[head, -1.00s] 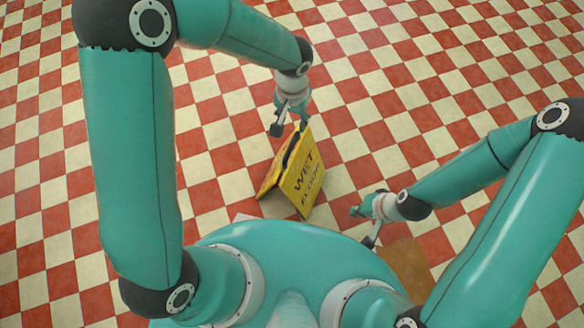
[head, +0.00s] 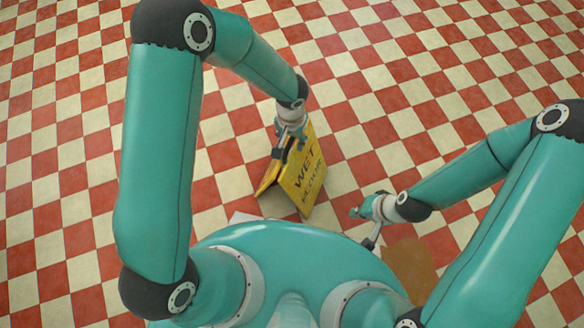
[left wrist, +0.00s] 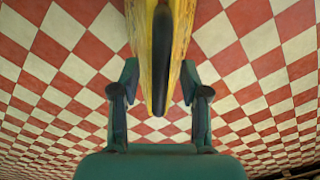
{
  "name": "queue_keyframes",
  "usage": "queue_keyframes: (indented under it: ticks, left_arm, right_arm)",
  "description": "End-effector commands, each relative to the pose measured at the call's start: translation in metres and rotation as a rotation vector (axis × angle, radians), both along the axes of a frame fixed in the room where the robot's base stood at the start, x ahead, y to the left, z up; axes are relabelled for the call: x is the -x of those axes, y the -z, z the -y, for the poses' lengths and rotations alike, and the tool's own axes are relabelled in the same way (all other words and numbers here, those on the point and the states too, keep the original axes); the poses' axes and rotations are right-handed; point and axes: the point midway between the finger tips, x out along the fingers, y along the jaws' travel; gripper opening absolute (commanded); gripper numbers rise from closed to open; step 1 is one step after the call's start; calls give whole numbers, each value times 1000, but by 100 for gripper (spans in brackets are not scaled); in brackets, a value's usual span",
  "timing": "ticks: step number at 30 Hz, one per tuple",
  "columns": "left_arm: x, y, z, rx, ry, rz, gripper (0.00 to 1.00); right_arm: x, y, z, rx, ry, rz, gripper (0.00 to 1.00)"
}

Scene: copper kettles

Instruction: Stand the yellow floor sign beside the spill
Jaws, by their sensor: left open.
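The yellow floor sign (head: 303,183), lettered "WET FLOOR", stands opened like a tent on the tiles in front of my body. My left gripper (head: 289,142) is at its top edge. In the left wrist view, the sign (left wrist: 184,25) and its dark top strip (left wrist: 162,60) lie between the two open fingers of my left gripper (left wrist: 160,100), with a gap on each side. The spill looks like a brown patch (head: 408,266) on the floor, partly hidden by my body and right arm. My right gripper (head: 364,226) is empty, with fingers spread, between sign and spill.
The floor is red and cream checkered tile (head: 450,60), clear behind and to both sides of the sign. A pale flat edge (head: 240,217) shows just past my body, left of the sign; most of it is hidden.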

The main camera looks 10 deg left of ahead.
Motion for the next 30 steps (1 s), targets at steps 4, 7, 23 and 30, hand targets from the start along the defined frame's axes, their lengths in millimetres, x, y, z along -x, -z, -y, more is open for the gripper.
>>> queue_keyframes:
  ticks: [4,7,23,30]
  left_arm:
    - [0,4,0,0,1,1,45]
    - [0,4,0,0,1,1,45]
    - [0,4,1,0,2,1,0]
    - [-1,3,1,1,2,3,0]
  right_arm:
    - [0,1,0,0,0,0,0]
    - [0,1,0,0,0,0,0]
    - [0,1,0,0,0,0,0]
    - [0,1,0,0,0,0,0]
